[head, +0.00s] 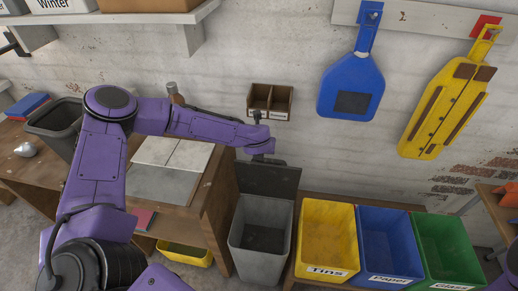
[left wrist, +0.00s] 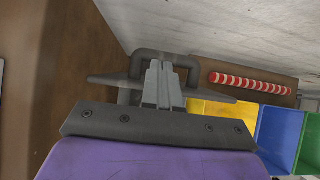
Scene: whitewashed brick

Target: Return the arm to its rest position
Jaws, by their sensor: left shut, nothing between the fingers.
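My left arm, purple, reaches in from the left in the head view and bends across to the right. Its left gripper (head: 262,158) is above the grey bin, in front of the brick wall, beneath a small wooden wall box. In the left wrist view the two grey fingers (left wrist: 158,85) are together, with nothing between them. The gripper looks small and partly dark against the bin's raised lid in the head view. My right gripper does not show.
An open grey bin (head: 262,236) stands below the left gripper, with yellow Tins (head: 327,270), blue Paper (head: 390,277) and green Glass (head: 455,280) bins to its right. A wooden workbench (head: 206,205) is at left. The small wall box (head: 269,100) is close above.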

